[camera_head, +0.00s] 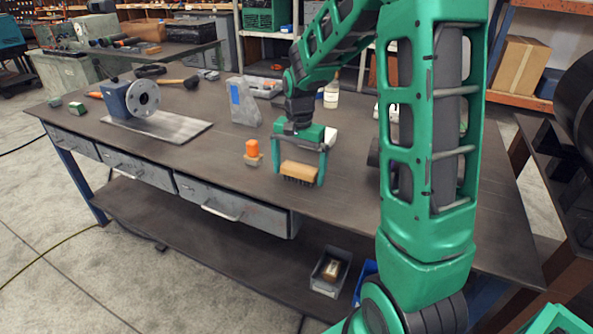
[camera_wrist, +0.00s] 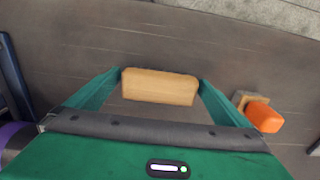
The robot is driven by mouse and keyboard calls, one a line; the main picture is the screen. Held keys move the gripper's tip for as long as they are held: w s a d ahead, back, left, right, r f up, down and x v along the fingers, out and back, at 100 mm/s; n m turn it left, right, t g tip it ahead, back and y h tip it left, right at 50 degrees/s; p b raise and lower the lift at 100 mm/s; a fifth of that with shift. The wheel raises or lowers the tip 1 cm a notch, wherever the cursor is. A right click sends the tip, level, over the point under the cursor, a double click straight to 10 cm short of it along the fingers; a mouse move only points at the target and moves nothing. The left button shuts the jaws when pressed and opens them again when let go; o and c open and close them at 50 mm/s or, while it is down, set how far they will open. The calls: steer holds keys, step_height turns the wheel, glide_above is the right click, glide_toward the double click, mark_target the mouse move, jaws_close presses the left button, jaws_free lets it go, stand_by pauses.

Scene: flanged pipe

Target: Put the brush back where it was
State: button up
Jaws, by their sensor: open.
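The brush (camera_head: 300,171) has a light wooden back and dark bristles pointing down, and is at the table's front part. My gripper (camera_head: 298,178) is open, with one green finger at each end of the brush. In the wrist view the brush (camera_wrist: 160,86) lies between the two fingertips of my gripper (camera_wrist: 160,82), lengthwise from one to the other. The fingers look very close to its ends; I cannot tell whether they touch. Whether the bristles rest on the table is hard to tell.
An orange object on a small wooden block (camera_head: 253,152) stands left of my gripper; it also shows in the wrist view (camera_wrist: 262,115). A grey wedge-shaped block (camera_head: 243,103) and a flanged pipe (camera_head: 143,98) stand further left. The dark tabletop (camera_head: 215,152) is clear in front.

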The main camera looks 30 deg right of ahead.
mark_target(299, 168)
step_height(299, 168, up, 12)
stand_by(0.5)
stand_by(0.4)
